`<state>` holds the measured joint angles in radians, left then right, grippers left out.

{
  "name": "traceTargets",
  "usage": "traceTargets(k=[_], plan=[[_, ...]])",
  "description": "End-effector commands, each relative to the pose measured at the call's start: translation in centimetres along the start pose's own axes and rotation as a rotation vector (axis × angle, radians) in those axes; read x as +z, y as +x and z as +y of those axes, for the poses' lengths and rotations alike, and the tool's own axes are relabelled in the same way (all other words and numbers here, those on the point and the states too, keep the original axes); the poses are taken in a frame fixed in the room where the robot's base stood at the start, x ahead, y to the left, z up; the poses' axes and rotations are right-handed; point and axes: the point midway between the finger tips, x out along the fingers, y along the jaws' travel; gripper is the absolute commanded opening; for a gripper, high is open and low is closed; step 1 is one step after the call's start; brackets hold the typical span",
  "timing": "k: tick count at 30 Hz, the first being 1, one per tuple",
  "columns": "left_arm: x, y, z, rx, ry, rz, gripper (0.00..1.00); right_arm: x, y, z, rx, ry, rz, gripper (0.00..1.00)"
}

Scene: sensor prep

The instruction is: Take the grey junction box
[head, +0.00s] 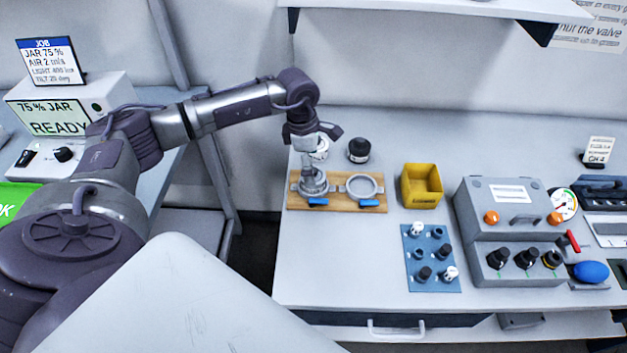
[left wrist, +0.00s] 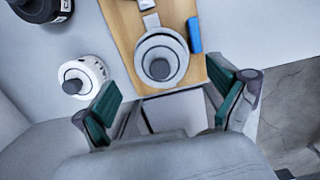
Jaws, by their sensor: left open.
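My left gripper (head: 306,160) hangs above the left end of a wooden board (head: 336,203) on the bench. In the left wrist view, its teal-padded fingers (left wrist: 168,108) are apart, with no object clearly gripped. A pale grey squarish patch shows between them; I cannot tell whether it is a box. A round grey fitting with a dark knob (left wrist: 160,68) sits in the left ring on the board. No item is clearly marked as a junction box; a large grey box (head: 512,222) with orange knobs and a handle stands to the right, away from the gripper.
An empty-looking ring clamp (head: 362,186) is on the board's right. A white round jar (left wrist: 92,68) and a black-topped jar (head: 359,150) stand behind it. A yellow bin (head: 421,186) and a blue mat (head: 438,276) with several knobs lie right.

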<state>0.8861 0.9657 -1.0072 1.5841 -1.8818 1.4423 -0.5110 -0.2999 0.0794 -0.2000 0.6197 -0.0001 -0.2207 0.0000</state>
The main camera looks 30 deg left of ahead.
Motion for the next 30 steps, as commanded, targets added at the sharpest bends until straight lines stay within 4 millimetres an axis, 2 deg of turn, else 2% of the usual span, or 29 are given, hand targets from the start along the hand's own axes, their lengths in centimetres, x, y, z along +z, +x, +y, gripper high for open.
traceTargets(k=[2,5,10,18,30], plan=[[0.0,0.9,-0.2,-0.007,-0.001,0.003,0.96,-1.5,-0.8,0.2,0.002,0.000,0.023,0.40],[0.1,2.4,-0.2,-0.006,-0.001,0.003,0.96,-1.9,-1.6,0.3,0.003,0.000,0.028,0.40],[0.1,4.5,-0.1,-0.004,0.000,0.002,0.96,-1.0,-1.8,0.1,0.001,0.000,0.014,0.40],[0.0,4.9,-0.1,-0.002,0.000,0.001,0.95,0.6,-1.8,-0.1,-0.002,0.000,-0.010,0.40],[0.0,4.8,-0.1,-0.002,0.000,0.001,0.28,-0.1,-1.7,0.0,0.000,0.000,0.000,0.40]])
